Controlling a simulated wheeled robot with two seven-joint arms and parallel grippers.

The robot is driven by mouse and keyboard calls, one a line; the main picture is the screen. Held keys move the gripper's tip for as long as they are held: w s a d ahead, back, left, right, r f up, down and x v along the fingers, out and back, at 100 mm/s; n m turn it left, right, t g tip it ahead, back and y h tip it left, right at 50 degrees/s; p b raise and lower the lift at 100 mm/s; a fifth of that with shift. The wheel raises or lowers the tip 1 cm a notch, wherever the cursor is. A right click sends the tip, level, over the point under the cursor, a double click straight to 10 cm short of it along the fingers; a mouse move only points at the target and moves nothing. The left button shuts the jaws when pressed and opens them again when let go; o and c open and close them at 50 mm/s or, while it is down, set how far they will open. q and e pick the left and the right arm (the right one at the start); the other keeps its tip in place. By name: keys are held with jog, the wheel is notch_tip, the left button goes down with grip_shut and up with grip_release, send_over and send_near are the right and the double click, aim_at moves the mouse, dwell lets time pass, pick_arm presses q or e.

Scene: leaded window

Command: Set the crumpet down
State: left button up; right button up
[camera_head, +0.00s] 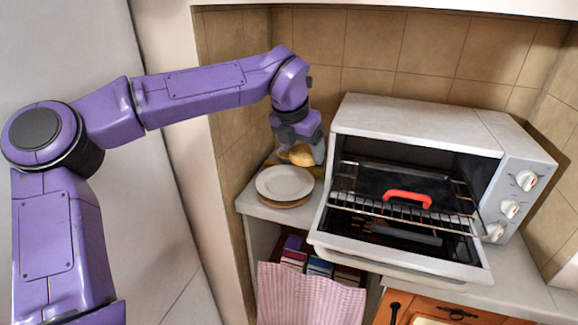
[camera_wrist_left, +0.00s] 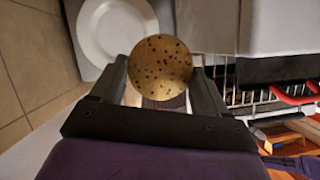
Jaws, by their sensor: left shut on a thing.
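The crumpet (camera_wrist_left: 160,68) is round and golden-brown with dark pits. My left gripper (camera_wrist_left: 160,80) is shut on it, with one finger at each side. In the head view the crumpet (camera_head: 301,155) shows partly behind the left gripper (camera_head: 300,146), above the back of the counter left of the oven. A white round plate (camera_head: 284,181) lies in front of and below it in that view. The plate (camera_wrist_left: 115,28) is empty where it shows in the left wrist view, up and left of the crumpet. My right gripper is out of view.
A white toaster oven (camera_head: 420,122) stands right of the plate, its door (camera_head: 395,258) folded down. A wire rack (camera_head: 400,211) with a red handle (camera_head: 407,198) sticks out. The plate rests on something brown and round. Books and a striped cloth (camera_head: 310,295) are below.

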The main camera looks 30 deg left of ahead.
pick_arm(q)
jog(key=w+a+f+p, duration=0.1)
jog(key=w+a+f, duration=0.1)
jog(key=w+a+f+p, duration=0.1)
jog(key=w+a+f, duration=0.1)
jog(key=w+f, duration=0.1)
jog(key=w+a+f+p, duration=0.1)
jog(key=w+a+f, duration=0.1)
jog(key=w+f, duration=0.1)
jog(key=shift+a+f, duration=0.1)
jog(key=shift+f, duration=0.05)
notch_tip(320, 180, down, 3)
jog(key=shift+r+p, duration=0.2)
jog(key=shift+p, duration=0.35)
jog(key=shift+s+f+b, duration=0.1)
jog(key=shift+f+b, duration=0.25)
jog(key=shift+f, duration=0.25)
jog(key=o, duration=1)
jog(key=shift+o, duration=0.2)
jog(key=shift+r, duration=0.25)
jog(key=b+v, duration=0.1)
jog(key=v, duration=1.1)
jog(key=shift+r, duration=0.25)
